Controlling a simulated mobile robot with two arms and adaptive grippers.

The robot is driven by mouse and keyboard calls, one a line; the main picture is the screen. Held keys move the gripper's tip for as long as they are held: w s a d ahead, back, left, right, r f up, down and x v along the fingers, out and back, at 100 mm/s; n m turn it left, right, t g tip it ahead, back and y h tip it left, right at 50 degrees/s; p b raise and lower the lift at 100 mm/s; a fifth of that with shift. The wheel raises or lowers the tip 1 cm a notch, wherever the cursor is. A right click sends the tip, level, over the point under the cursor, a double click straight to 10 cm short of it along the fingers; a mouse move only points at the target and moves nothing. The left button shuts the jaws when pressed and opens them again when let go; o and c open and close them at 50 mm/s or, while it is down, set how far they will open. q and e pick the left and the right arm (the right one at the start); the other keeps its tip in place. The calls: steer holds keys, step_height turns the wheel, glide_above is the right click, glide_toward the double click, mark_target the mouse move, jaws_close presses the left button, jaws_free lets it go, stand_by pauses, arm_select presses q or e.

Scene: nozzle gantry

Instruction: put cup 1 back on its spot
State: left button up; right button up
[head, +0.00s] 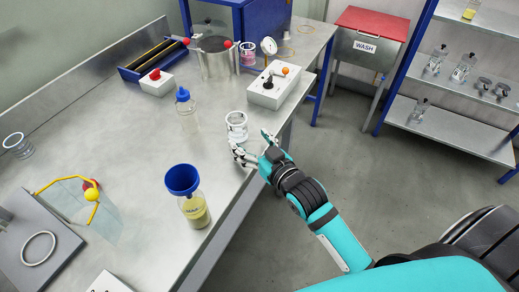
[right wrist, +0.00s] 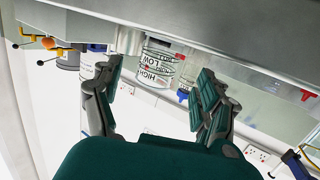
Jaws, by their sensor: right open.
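A clear cup (head: 236,125) with markings stands upright near the front edge of the steel bench. My right gripper (head: 252,146) is open at the bench edge, close to this cup. In the right wrist view the cup, with HIGH and LOW lettering (right wrist: 157,62), shows beyond and between the spread fingers (right wrist: 158,82). Nothing is held; I cannot tell whether a finger touches it. Another clear cup (head: 18,146) lies or tilts at the far left. A reddish cup (head: 248,54) stands at the back. I cannot read which is cup 1. My left gripper is out of view.
A bottle with a blue funnel (head: 182,181) and a blue-capped bottle (head: 186,108) stand on the bench. A white control box (head: 274,88) is behind the cup.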

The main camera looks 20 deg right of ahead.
steer(key=shift+v, duration=2.15)
